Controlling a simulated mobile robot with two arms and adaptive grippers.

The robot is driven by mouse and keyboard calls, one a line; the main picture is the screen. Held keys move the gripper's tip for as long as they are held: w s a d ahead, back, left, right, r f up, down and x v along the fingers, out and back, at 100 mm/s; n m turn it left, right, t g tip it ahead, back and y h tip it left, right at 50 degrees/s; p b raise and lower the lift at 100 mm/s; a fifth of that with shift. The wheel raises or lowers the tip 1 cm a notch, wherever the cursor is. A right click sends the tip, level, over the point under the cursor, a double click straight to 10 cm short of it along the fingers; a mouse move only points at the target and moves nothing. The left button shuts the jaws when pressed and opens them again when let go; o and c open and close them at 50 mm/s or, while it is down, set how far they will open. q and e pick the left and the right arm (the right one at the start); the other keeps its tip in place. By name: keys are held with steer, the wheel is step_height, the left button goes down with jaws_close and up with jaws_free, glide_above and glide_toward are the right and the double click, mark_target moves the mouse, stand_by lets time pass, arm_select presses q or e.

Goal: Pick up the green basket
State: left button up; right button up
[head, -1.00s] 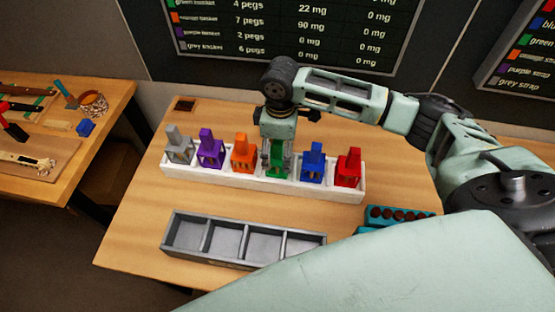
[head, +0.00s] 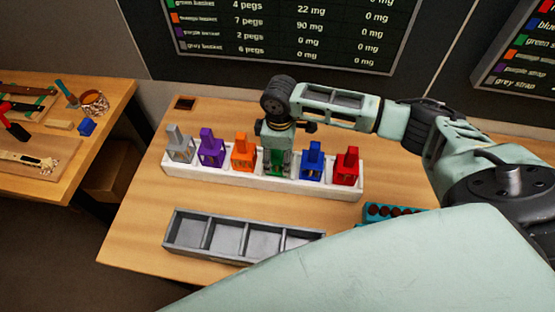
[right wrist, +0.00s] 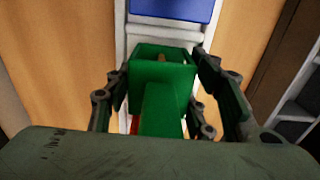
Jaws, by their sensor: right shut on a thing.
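The green basket (head: 277,166) stands in the white rack (head: 225,181), between the orange basket and the blue basket. My right gripper (head: 277,160) points down over it, its fingers on both sides of the basket, shut on it. In the right wrist view the green basket (right wrist: 161,88) sits between the two fingers, its upright handle toward the camera. In the head view the gripper hides much of the basket, and I cannot tell whether it has left the rack floor. My left gripper is not in view.
Grey (head: 180,149), purple (head: 211,153), orange (head: 243,156), blue (head: 312,166) and red (head: 346,170) baskets share the rack. A grey compartment tray (head: 235,256) lies in front. A teal peg block (head: 390,214) is at right.

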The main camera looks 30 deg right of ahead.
steer(key=c, duration=0.5)
steer(key=shift+r, duration=0.2)
steer(key=shift+w+r, duration=0.1)
steer(key=shift+r, duration=0.25)
step_height(320, 180, up, 9)
steer(key=shift+r+b, duration=0.1)
steer(key=shift+b, duration=1)
steer(key=shift+s+a+r+m+b, duration=0.15)
steer(key=shift+s+a+m+b, duration=0.15)
steer(key=shift+s+a+m, duration=0.1)
steer(key=s+a+r+m+b, duration=0.1)
steer(key=s+m, duration=0.2)
steer(key=s+a+r+m+b, duration=0.1)
steer(key=s+a+m, duration=0.1)
steer(key=s+m, duration=0.1)
steer(key=s+a+r+m+b, duration=0.1)
steer(key=s+m+b, duration=0.1)
steer(key=s+m, duration=0.1)
steer(key=shift+s+a+r+m, duration=0.1)
steer(key=shift+s+a+m, duration=0.1)
steer(key=shift+s, duration=0.25)
steer(key=shift+s+a+r+m, duration=0.1)
steer(key=shift+s+m, duration=0.1)
steer(key=shift+s, duration=0.2)
